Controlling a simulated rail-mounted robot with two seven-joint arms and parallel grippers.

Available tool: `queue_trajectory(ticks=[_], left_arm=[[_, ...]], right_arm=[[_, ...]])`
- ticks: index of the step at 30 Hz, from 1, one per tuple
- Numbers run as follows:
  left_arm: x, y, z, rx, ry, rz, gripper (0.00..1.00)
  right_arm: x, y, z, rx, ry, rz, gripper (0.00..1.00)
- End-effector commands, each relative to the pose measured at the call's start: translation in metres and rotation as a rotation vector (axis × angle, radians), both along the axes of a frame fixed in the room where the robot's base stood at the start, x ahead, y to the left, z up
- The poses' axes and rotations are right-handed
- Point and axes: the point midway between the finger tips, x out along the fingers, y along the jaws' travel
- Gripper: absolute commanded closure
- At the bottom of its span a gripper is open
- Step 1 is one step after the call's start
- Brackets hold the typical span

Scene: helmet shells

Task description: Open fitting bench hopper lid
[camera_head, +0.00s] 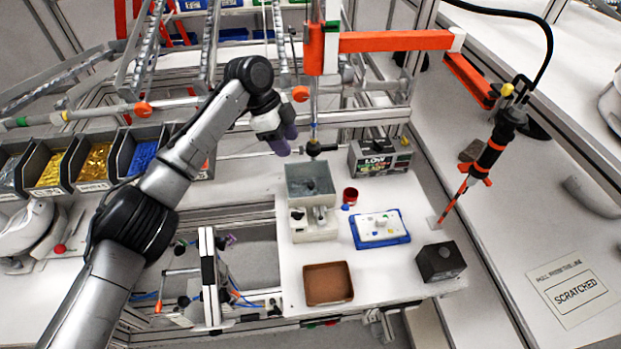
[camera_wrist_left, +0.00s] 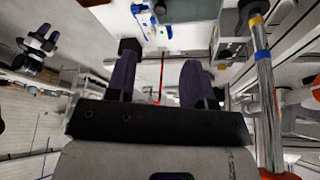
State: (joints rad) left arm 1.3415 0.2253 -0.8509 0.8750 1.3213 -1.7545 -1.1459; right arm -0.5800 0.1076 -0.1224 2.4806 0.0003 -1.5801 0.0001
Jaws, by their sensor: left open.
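The hopper (camera_head: 311,184) is a grey square box on a pale base, standing on the white fitting bench (camera_head: 388,277). Its grey top looks like a recessed or see-through surface; I cannot tell whether a lid covers it. My left gripper (camera_head: 285,143) is just behind and left of the hopper, above it, with its purple fingers pointing down and right. In the left wrist view the left gripper (camera_wrist_left: 158,85) has its fingers well apart with nothing between them.
An orange arm holds a driver (camera_head: 490,152) at right.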

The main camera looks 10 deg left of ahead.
Motion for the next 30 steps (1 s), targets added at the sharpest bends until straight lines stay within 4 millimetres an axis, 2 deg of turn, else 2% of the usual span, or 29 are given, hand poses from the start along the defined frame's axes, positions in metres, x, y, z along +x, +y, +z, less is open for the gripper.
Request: queue_trajectory(ticks=[5, 18, 24, 30], left_arm=[[-0.001, -0.008, -0.02, 0.002, 0.0, -0.008, 0.52], [-0.006, -0.038, -0.093, 0.001, 0.0, -0.004, 0.52], [-0.007, -0.047, -0.114, 0.0, -0.001, -0.004, 0.52], [-0.007, -0.05, -0.123, 0.001, -0.002, -0.004, 0.52]], right_arm=[[0.0, -0.002, 0.001, -0.007, 0.0, 0.002, 0.63], [0.0, -0.006, 0.006, -0.019, 0.0, 0.01, 0.63], [0.0, -0.005, 0.007, -0.016, 0.001, 0.007, 0.63], [0.0, -0.004, 0.008, -0.011, 0.0, 0.004, 0.63]])
